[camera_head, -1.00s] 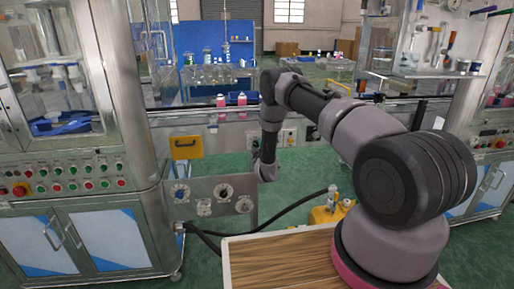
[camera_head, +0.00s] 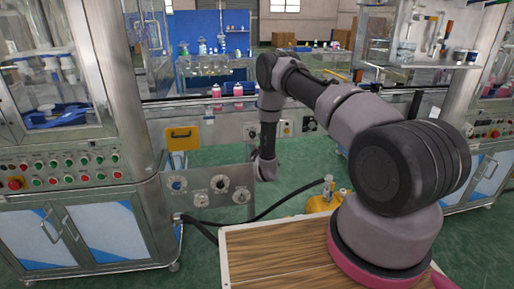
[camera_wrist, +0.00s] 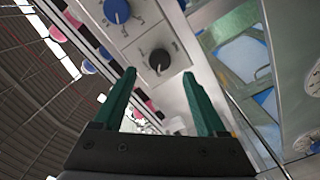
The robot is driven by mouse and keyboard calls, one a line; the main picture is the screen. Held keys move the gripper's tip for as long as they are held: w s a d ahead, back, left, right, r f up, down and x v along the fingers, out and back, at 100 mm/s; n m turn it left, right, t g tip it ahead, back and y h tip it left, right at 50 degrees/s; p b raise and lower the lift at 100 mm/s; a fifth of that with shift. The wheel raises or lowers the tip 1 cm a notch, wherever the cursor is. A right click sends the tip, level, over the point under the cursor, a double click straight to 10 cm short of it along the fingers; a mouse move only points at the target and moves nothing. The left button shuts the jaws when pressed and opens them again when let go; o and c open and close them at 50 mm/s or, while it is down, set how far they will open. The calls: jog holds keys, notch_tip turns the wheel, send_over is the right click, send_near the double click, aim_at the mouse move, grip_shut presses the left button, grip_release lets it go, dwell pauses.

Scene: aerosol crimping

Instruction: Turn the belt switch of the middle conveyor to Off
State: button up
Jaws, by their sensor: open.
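In the wrist view a light panel carries a blue round knob (camera_wrist: 117,10) and a black round knob (camera_wrist: 158,60), each with a pale pointer mark and small lettering too small to read. My gripper (camera_wrist: 159,74) has two green fingers spread apart with nothing between them. The black knob appears between and beyond the fingertips; no contact shows. In the head view, the middle conveyor (camera_head: 215,125) runs between two machines and has small dials on its front. A grey panel with a blue knob (camera_head: 177,184) and other dials stands below it. My fingers are hidden there. I cannot tell which knob is the belt switch.
The left machine (camera_head: 60,172) has rows of buttons and a red stop button. A black hose and a yellow object (camera_head: 322,200) lie on the green floor, behind a wooden top (camera_head: 275,255).

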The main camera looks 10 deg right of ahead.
jog(key=s, duration=0.5)
